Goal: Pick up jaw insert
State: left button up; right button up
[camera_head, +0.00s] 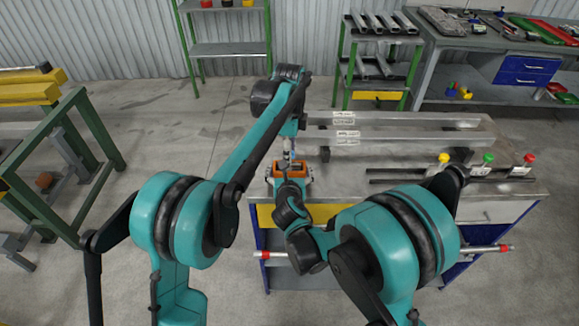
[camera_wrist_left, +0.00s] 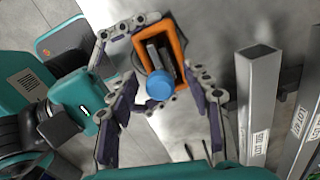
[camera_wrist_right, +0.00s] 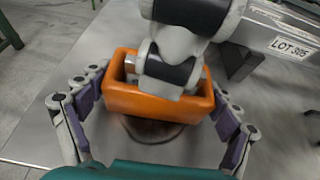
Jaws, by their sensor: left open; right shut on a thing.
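An orange bin (camera_wrist_left: 140,50) holds dark grey bar-like pieces (camera_wrist_left: 153,54), which may be jaw inserts. A blue round thing (camera_wrist_left: 160,85) shows at its near end; I cannot tell what it is. My left gripper (camera_wrist_left: 172,100) is open above the bin, its fingers spread on both sides of the blue thing. My right gripper (camera_wrist_right: 150,115) is shut on the orange bin, which also shows in the right wrist view (camera_wrist_right: 155,102). My left gripper's grey parts reach over the bin there and hide most of its inside. In the head view the orange bin (camera_head: 293,166) is small and partly covered.
The bin is at the left end of a metal table (camera_head: 400,188). Long metal profiles (camera_head: 400,133) lie behind it, one labelled LOT 305 (camera_wrist_right: 291,47). Yellow, green and red knobs (camera_head: 488,158) stand at the right. A green trestle (camera_head: 80,120) stands on the left.

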pick_arm(q)
grip_shut()
notch_tip(320, 180, up, 10)
jog(key=shift+r, duration=0.1)
dwell(0.6)
pick_arm(e)
jog(key=o, duration=1)
